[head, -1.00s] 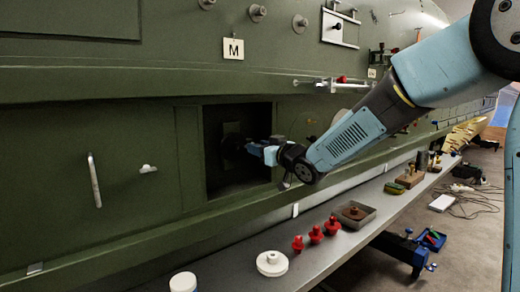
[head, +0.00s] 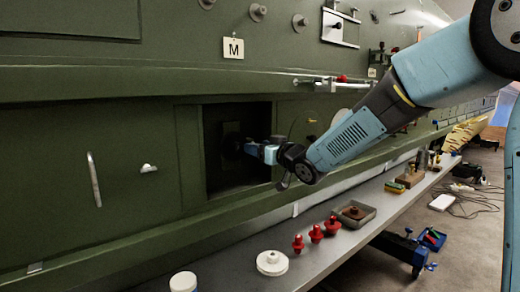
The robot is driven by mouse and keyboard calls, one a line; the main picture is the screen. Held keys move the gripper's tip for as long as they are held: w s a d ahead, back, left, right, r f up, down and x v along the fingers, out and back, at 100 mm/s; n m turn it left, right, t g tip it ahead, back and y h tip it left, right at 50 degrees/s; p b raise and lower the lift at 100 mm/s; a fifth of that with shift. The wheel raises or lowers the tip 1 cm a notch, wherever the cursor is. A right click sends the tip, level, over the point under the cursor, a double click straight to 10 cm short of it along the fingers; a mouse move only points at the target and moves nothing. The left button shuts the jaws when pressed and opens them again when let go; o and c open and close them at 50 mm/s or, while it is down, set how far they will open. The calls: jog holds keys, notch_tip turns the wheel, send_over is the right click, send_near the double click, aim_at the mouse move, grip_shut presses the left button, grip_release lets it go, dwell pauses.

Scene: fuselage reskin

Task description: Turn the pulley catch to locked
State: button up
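My gripper (head: 250,149) reaches from the right into a dark square opening (head: 218,185) in the green fuselage skin. Its tip is at or just in front of a dark round part (head: 231,146) on a plate inside the opening. This may be the pulley and its catch, but the shadow hides the shape. I cannot tell whether the catch is locked. The fingers are too small and dark to show whether they are open, shut or touching the part.
A grey shelf (head: 325,250) below holds a white disc (head: 272,263), red knobbed pieces (head: 316,233) and a tray (head: 372,217). A white handle (head: 93,180) and a small white latch (head: 148,168) are on the skin to the left. An "M" label (head: 233,48) is above.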

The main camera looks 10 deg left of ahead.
jog(key=v, duration=1.3)
jog(key=shift+s+d, duration=0.2)
jog(key=shift+d, duration=0.15)
jog(key=s+d+f+m+t+h, duration=0.1)
jog(key=s+d+m+h, duration=0.15)
jog(key=d+h, duration=0.55)
jog(key=s+d+f+m+h, duration=0.15)
jog(key=d+m+h, duration=0.25)
jog(key=d, duration=0.8)
jog(key=s+d+f+m+g, duration=0.1)
jog(key=s+d+f+g, duration=0.1)
jog(key=s, duration=0.7)
jog(key=s+d+f+m+g+h, duration=0.1)
jog(key=s+d+g, duration=0.4)
jog(key=s, duration=0.5)
notch_tip(320, 180, down, 2)
jog(key=shift+s+d+f+m+h, duration=0.1)
jog(key=shift+s+d+m+h, duration=0.15)
jog(key=shift+m, duration=0.3)
